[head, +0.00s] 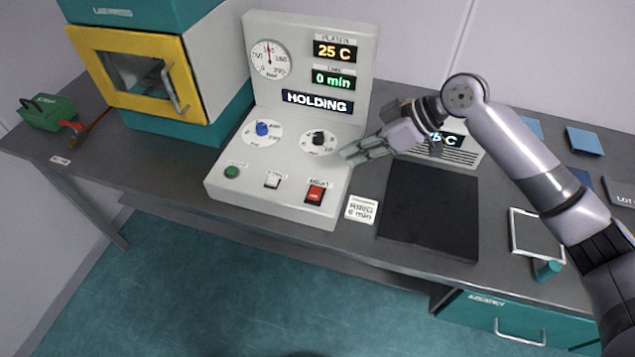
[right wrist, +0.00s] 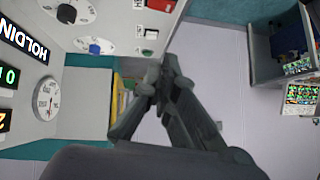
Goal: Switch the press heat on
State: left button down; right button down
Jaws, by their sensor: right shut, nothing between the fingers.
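The press control panel (head: 287,205) stands on the bench. Its red rocker switch (head: 315,193), with a label above it, is at the right of the panel's front row; it also shows at the top of the right wrist view (right wrist: 160,4). The displays read 25 C (head: 335,51), 0 min (head: 333,79) and HOLDING (head: 317,103). My right gripper (head: 345,155) is shut and empty. In the head view it is above and right of the switch, near the black knob. Its fingers also show in the right wrist view (right wrist: 160,78). My left gripper is not in view.
A white rocker (head: 272,180) and a green button (head: 232,171) share the front row. Above them are a blue knob (head: 262,128) and a black knob (head: 318,138). A ring card (head: 360,209) and a dark mat (head: 430,208) lie to the right. A yellow-framed oven (head: 88,65) stands left.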

jog(key=p, duration=0.4)
send_over(317, 194)
jog(key=f, duration=0.6)
jog(key=shift+w+d+f, duration=0.1)
jog(key=shift+w+f, duration=0.1)
jog(key=shift+f, duration=0.15)
jog(key=f, duration=0.2)
jog(key=f+p, duration=0.1)
jog(key=shift+s+f, duration=0.25)
jog(key=shift+f, duration=0.4)
